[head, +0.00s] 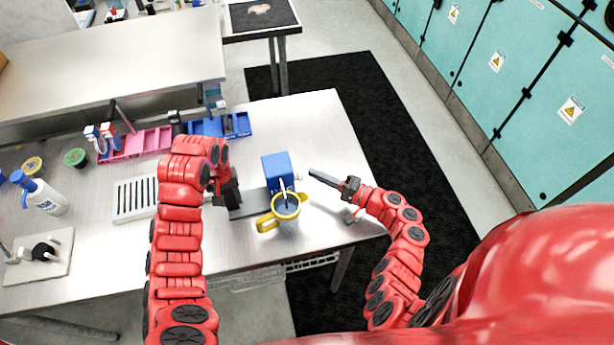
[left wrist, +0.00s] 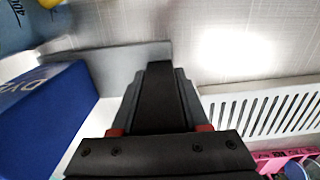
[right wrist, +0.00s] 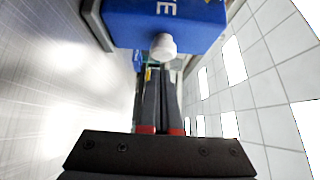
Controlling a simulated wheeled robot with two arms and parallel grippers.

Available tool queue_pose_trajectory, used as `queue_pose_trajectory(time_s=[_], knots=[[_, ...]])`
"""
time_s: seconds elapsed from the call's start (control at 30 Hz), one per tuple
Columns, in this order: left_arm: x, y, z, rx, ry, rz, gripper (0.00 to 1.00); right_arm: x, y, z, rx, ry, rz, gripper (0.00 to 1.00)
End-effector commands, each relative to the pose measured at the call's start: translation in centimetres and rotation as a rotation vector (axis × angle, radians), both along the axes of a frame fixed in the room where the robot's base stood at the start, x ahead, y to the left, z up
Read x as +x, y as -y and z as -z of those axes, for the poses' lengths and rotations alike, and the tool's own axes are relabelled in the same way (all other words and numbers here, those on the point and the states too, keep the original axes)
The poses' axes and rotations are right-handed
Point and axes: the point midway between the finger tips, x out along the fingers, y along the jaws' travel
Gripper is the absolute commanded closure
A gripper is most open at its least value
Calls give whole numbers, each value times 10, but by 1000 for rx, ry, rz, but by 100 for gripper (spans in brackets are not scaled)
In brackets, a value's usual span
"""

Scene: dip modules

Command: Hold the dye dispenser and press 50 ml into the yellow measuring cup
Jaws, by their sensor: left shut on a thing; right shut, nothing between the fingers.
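The dye dispenser (head: 278,168) is a blue box with a white nozzle and a grey plate beside it. Its lettered blue side shows in the left wrist view (left wrist: 45,115). The yellow measuring cup (head: 268,223) has a yellow rim and handles and stands in front of the box, under the nozzle. A marked part of the cup shows at the left wrist view's top left (left wrist: 15,25). My left gripper (head: 232,198) is shut on the dispenser's grey plate. My right gripper (head: 315,174) is shut and empty, right of the box. A white knob (right wrist: 163,47) on the box lies just ahead of it.
A white slotted rack (head: 135,198) lies left of my left gripper. Pink (head: 140,143) and blue (head: 225,126) trays stand behind. A white bottle with a blue top (head: 42,197) is at the far left. The table's right side is clear.

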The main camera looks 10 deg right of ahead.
Motion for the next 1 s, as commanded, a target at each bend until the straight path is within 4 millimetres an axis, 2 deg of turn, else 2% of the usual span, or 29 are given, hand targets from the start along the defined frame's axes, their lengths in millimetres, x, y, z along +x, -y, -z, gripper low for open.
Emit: queue_pose_trajectory(time_s=[0.03,0.2,0.4,0.6,1.0], knots=[[0,0,0,0,0,-1,100,-8,13,0,-4,1,8,100],[0,-2,0,3,0,-4,100,-35,43,0,-4,0,12,100],[0,-4,0,5,0,-7,100,-57,68,0,-6,2,12,100],[0,-5,0,6,0,-8,100,-66,77,0,-6,1,12,100],[1,-5,0,7,1,-9,100,-67,77,0,-6,1,11,100]])
